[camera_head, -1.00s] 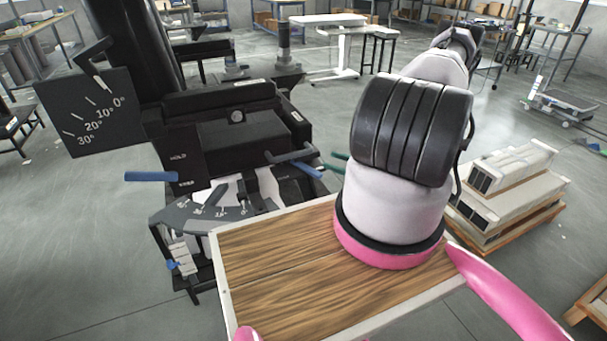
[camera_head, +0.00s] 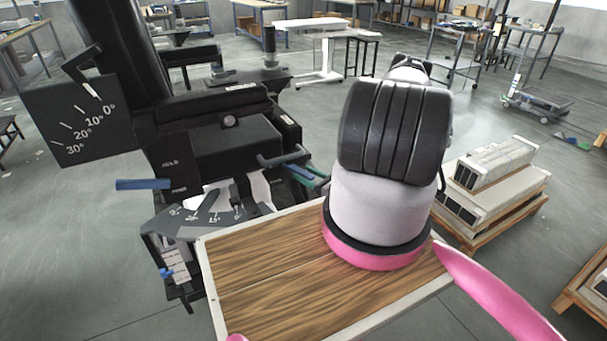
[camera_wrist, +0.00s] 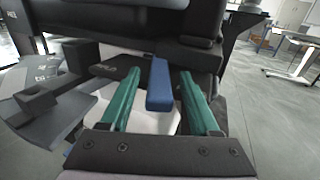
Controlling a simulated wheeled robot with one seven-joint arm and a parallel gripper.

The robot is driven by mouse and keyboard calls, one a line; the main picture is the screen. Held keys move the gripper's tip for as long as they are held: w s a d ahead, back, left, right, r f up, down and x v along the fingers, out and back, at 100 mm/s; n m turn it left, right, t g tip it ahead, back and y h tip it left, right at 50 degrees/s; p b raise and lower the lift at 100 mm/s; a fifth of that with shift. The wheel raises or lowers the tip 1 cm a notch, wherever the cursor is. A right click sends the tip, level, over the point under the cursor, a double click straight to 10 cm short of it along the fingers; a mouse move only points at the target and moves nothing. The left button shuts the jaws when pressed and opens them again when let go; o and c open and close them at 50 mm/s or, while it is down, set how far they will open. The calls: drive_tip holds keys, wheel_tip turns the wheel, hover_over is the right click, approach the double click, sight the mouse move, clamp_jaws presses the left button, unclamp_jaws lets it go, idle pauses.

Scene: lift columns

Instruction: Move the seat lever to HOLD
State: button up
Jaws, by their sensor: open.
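A black chair-like machine has a blue-ended lever (camera_head: 143,184) on its left, beside a panel (camera_head: 178,172) reading HOLD near the top and a smaller, unclear word below. A second blue handle (camera_head: 302,171) sticks out on its right side. My gripper (camera_head: 312,175) is at this right handle, partly hidden by my arm. In the wrist view, the blue handle (camera_wrist: 159,85) lies between the open green fingers of my gripper (camera_wrist: 158,78), with a gap on both sides. I cannot tell from labels which blue handle is the seat lever.
An angle plate (camera_head: 80,120) stands at the machine's upper left, and a second scale (camera_head: 205,212) sits low in front. A small blue knob (camera_head: 166,272) is below. Boxes on a pallet (camera_head: 490,190) stand right of my arm. Open floor lies left.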

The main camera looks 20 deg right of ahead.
drive_tip(key=shift+w+a, duration=0.25)
drive_tip(key=shift+w, duration=0.2)
drive_tip(key=shift+c, duration=0.3)
clamp_jaws()
idle(0.9)
